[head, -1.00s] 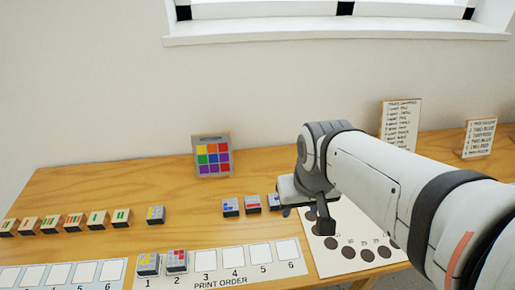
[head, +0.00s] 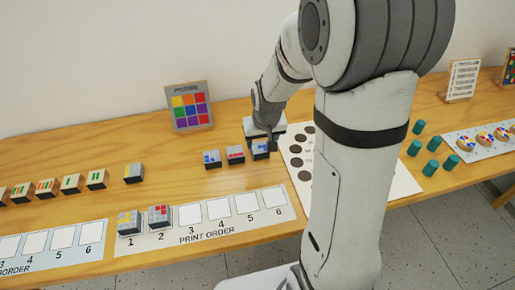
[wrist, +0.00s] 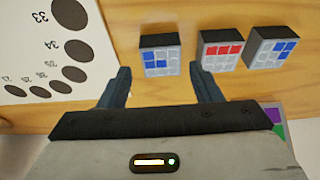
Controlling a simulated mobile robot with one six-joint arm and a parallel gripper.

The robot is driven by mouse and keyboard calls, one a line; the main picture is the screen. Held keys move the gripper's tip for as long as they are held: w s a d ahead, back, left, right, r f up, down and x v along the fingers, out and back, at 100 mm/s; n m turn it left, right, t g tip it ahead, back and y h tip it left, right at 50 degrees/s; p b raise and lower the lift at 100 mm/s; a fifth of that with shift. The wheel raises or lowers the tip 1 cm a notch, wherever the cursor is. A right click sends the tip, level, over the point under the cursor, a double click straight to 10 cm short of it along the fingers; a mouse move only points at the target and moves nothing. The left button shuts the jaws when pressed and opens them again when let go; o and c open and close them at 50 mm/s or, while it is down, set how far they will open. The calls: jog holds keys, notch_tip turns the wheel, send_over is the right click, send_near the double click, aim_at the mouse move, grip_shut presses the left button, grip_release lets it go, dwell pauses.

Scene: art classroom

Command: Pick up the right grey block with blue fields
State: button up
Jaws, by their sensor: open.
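The right grey block with blue fields (head: 260,151) stands on the wooden table at the right end of a short row, partly hidden by my gripper (head: 262,138) in the head view. In the wrist view this block (wrist: 160,58) lies just ahead of my open gripper (wrist: 160,74), lined up with the gap between the two fingers. The fingers do not visibly touch it. Nothing is held. A grey block with red fields (head: 235,155) is to its left, then another grey block with blue fields (head: 211,159).
The red-field block (wrist: 222,55) is close beside the right finger in the wrist view. A white sheet with dark dots (head: 296,158) lies to the right. The print order strip (head: 215,234) holds two blocks, in spaces 1 and 2. A colour chart (head: 189,106) stands behind.

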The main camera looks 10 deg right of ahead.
aim_at(260, 148)
jog(key=shift+x, duration=2.75)
jog(key=shift+w, duration=0.2)
jog(key=shift+c, duration=0.4)
jog(key=shift+r, duration=0.1)
jog(key=c, duration=0.7)
